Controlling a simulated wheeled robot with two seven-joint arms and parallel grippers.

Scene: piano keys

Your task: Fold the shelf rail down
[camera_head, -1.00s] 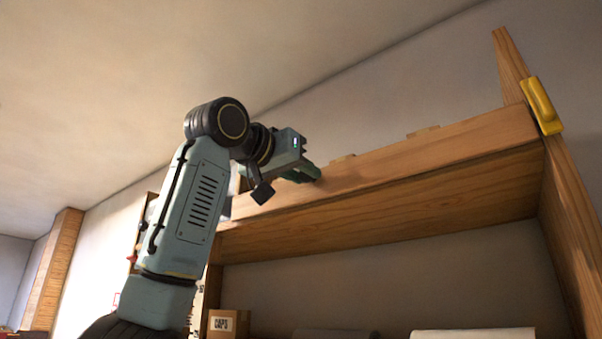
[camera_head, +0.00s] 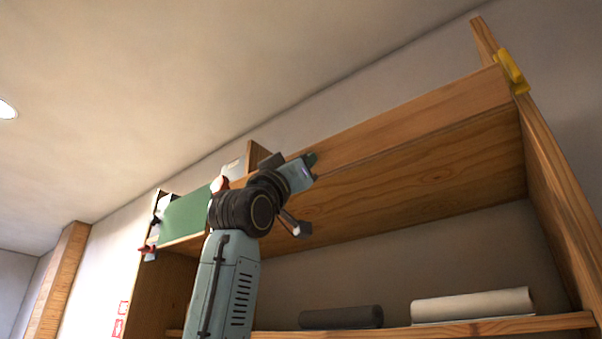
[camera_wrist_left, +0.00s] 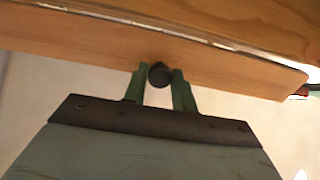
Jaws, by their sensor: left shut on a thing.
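The shelf rail (camera_head: 415,125) is a long wooden board along the front of the top shelf. It also shows in the left wrist view (camera_wrist_left: 85,38). My left gripper (camera_head: 311,161) is at the left part of the rail. In the left wrist view, its green fingers (camera_wrist_left: 160,85) are shut on a dark round knob (camera_wrist_left: 159,74) in front of the rail board. A yellow catch (camera_head: 513,72) sits at the rail's right end, by the side post. The rail's left end is partly hidden by my left arm. My right gripper is not in view.
A wooden side post (camera_head: 550,170) bounds the shelf at right. A green panel (camera_head: 183,217) and a red item (camera_head: 148,249) are at left. A dark roll (camera_head: 340,317) and a pale roll (camera_head: 472,305) lie on the lower shelf (camera_head: 540,323).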

